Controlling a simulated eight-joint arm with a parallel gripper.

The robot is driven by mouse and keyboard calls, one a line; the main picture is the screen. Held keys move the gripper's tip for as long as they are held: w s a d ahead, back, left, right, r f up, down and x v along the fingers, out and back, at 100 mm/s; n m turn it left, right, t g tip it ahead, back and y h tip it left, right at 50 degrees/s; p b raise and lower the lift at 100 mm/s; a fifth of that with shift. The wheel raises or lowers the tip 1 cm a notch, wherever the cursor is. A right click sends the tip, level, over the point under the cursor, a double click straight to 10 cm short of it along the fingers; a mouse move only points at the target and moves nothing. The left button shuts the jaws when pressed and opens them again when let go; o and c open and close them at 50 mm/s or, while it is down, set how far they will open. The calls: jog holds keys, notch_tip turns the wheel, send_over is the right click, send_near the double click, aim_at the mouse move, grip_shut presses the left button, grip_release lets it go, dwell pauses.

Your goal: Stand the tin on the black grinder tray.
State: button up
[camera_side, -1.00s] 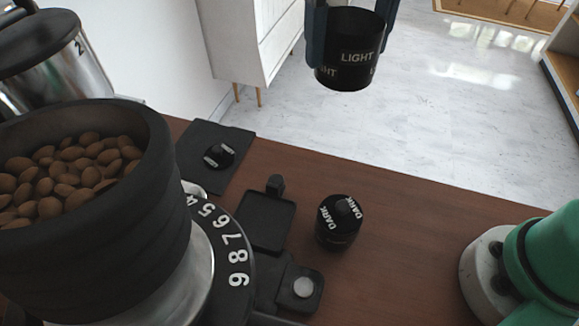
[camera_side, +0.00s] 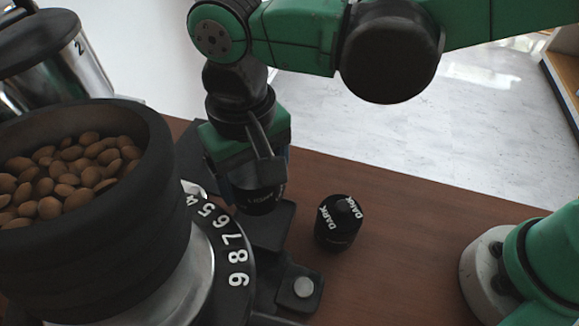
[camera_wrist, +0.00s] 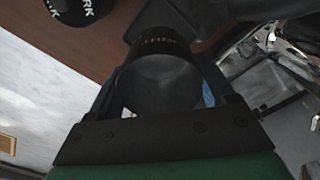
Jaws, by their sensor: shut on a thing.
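The tin (camera_side: 262,204) is a black cylinder with pale lettering, too dark to read fully now. My gripper (camera_side: 256,186) is shut on it and points down, with one finger on each side. The black grinder tray (camera_side: 272,230) lies beside the grinder. The tin is over the back part of the tray and hides some of it. I cannot tell whether its base touches the tray.
The grinder with its hopper (camera_side: 95,260) of beans stands close on the left. A black tin marked DARK (camera_side: 338,222) stands right of the tray, also in the wrist view (camera_wrist: 72,10). A black mat (camera_side: 187,150) is partly hidden behind my gripper.

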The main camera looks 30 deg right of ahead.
jog(key=shift+f, duration=3.15)
jog(key=shift+f, duration=0.1)
jog(key=o, duration=1.3)
notch_tip(320, 180, up, 12)
jog(key=shift+f, duration=0.2)
jog(key=shift+d+r, duration=0.15)
jog(key=shift+r, duration=0.1)
jog(key=w+d+f+m+t, duration=0.1)
jog(key=d+t, duration=0.6)
jog(key=d, duration=1.9)
jog(key=shift+x, duration=0.8)
